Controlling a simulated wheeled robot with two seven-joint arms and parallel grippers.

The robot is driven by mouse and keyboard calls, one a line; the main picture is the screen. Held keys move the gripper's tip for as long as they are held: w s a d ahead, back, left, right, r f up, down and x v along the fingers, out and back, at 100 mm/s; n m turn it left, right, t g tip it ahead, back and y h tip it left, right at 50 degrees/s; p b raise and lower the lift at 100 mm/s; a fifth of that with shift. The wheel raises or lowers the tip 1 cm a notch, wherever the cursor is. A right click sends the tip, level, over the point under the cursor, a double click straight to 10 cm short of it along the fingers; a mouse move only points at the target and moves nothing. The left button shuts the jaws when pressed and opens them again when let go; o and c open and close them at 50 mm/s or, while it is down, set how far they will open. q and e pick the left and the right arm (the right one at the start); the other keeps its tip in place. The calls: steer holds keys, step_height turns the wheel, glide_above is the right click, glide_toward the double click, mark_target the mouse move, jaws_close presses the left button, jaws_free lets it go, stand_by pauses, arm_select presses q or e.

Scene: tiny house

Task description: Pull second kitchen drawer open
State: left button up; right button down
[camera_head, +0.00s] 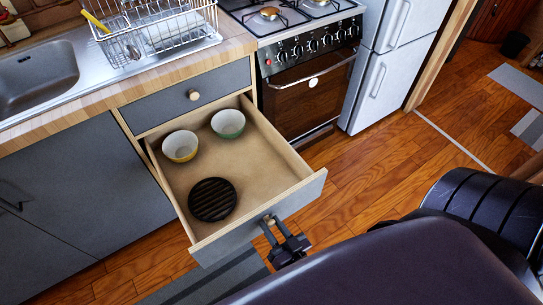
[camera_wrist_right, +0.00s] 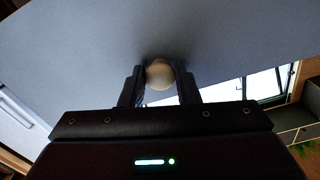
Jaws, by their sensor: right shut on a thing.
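The second kitchen drawer (camera_head: 262,165) stands pulled well out below the shut top drawer (camera_head: 190,95) in the head view. It holds a yellow bowl (camera_head: 180,147), a green bowl (camera_head: 228,124) and a dark round ribbed thing (camera_head: 212,200). My right gripper (camera_head: 272,226) is at the drawer's grey front, its fingers on the round knob. In the right wrist view, the two fingers (camera_wrist_right: 160,84) are closed on either side of the pale knob (camera_wrist_right: 160,73), against the grey drawer front (camera_wrist_right: 160,28). My left gripper is not in view.
An oven (camera_head: 312,85) with a stove top and a white fridge (camera_head: 385,75) stand right of the drawer. A sink (camera_head: 35,78) and a dish rack (camera_head: 150,30) are on the counter. Open wooden floor (camera_head: 385,165) lies to the right. A striped rug (camera_head: 215,283) lies below the drawer.

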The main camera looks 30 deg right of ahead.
steer(key=c, duration=1.1)
jaws_free()
steer(key=s, duration=0.8)
steer(key=shift+d+b, duration=0.15)
steer(key=shift+b, duration=0.15)
steer(key=shift+w+f, duration=0.1)
